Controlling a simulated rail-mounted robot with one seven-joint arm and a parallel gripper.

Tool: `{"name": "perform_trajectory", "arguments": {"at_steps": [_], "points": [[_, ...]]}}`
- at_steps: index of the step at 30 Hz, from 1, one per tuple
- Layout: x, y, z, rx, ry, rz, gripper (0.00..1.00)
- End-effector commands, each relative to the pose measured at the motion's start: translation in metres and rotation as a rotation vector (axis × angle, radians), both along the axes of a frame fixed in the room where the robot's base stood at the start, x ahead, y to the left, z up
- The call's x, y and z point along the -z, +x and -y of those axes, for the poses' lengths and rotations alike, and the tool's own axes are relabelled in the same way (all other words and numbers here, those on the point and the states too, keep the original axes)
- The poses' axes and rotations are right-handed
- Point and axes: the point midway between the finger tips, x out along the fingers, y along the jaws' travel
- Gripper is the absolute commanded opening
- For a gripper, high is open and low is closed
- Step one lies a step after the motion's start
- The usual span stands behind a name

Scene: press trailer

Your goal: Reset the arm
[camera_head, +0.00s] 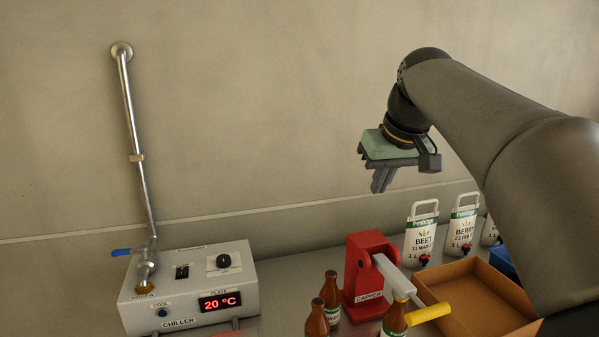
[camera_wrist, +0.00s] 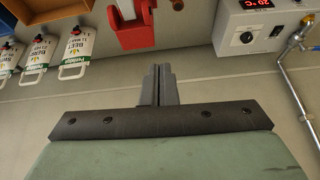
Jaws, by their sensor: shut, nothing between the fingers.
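My gripper (camera_head: 381,180) hangs in the air at the upper right of the head view, in front of the wall and above the red capper. In the wrist view my gripper (camera_wrist: 158,70) shows its two grey fingers together, with nothing between them. My dark arm reaches in from the right of the head view. The gripper touches none of the things on the counter.
A chiller box (camera_head: 190,285) reading 20 °C stands at left, under a metal pipe (camera_head: 134,150) with a blue-handled valve. The red capper (camera_head: 362,275), several brown bottles (camera_head: 331,296), labelled pouches (camera_head: 420,240) and an orange tray (camera_head: 525,318) crowd the counter's right. The air around my gripper is clear.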

Motion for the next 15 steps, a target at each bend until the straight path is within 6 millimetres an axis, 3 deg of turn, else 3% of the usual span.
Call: {"name": "perform_trajectory", "arguments": {"at_steps": [8, 11, 15], "points": [[0.092, -0.053, -0.011, 0.068, -0.018, -0.128, 0.0], [0.143, -0.091, -0.013, 0.105, -0.028, -0.195, 0.0], [0.221, -0.158, -0.012, 0.156, -0.043, -0.289, 0.0]]}}
